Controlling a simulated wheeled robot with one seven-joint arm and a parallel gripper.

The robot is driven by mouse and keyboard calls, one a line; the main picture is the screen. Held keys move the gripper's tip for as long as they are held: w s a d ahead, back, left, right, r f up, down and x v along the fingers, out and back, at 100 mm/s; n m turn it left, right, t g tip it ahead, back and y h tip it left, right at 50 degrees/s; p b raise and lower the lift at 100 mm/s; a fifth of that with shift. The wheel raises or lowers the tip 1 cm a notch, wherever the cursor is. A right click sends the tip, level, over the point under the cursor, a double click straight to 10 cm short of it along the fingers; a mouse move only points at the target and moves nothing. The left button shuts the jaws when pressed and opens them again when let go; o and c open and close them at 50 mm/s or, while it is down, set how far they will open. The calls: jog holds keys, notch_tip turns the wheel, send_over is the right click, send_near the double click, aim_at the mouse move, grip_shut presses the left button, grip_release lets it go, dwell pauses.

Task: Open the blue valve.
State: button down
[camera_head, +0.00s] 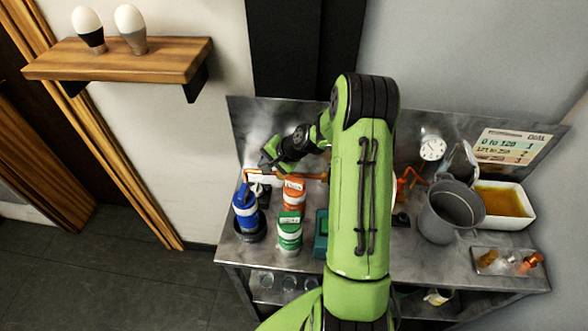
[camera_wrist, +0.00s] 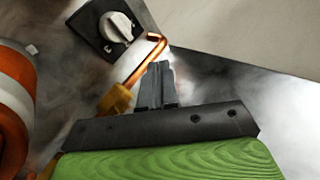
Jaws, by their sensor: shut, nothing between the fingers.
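No blue valve can be made out for certain. The blue item I see is a blue-and-white canister (camera_head: 245,209) at the left end of the steel bench in the head view. In the wrist view, a pale knob on a black plate (camera_wrist: 118,27) lies beyond my fingers, beside a bent copper pipe (camera_wrist: 148,58) with a yellow-orange fitting (camera_wrist: 115,100). My gripper (camera_head: 267,162) is at the bench's back left, above and behind the canisters. In the wrist view my gripper (camera_wrist: 156,84) is shut and empty, its fingertips close to the pipe; contact cannot be told.
An orange-and-white canister (camera_head: 294,196) and a green-and-white canister (camera_head: 289,234) stand near the blue one. A grey pot (camera_head: 449,215), a white tray of amber liquid (camera_head: 505,203) and a gauge (camera_head: 432,149) are at the right. Whitish haze hangs around the gripper. My arm hides the bench's middle.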

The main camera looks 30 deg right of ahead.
jog(key=v, duration=1.5)
jog(key=shift+s+r+p, duration=0.2)
jog(key=shift+s+p, duration=0.1)
jog(key=shift+p, duration=0.1)
jog(key=shift+d, duration=0.1)
